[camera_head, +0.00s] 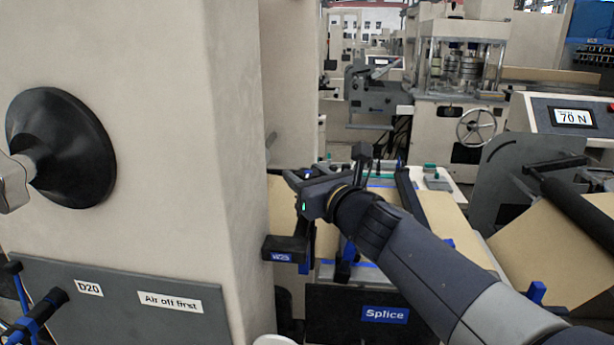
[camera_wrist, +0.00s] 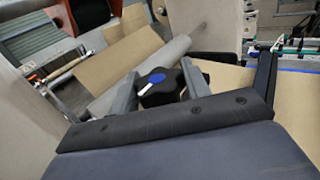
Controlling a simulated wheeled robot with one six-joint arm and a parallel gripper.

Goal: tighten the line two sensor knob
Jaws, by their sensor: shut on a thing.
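In the wrist view a black knob (camera_wrist: 160,92) with a blue cap and a white pointer mark sits between the two grey fingers of my gripper (camera_wrist: 159,70). The fingers are shut on its sides. The pointer slants down to the left. No line number can be read on or beside the knob in the wrist view. In the head view my arm reaches from the lower right to the edge of the large beige column (camera_head: 235,150), and the gripped knob cannot be made out clearly there.
A black bracket with a blue label (camera_head: 282,257) is below my wrist, above the Splice panel (camera_head: 384,315). Brown kraft web (camera_head: 550,250) lies to the right, near a 70 N display (camera_head: 573,117). A black disc with a handle (camera_head: 62,150) is on the left housing.

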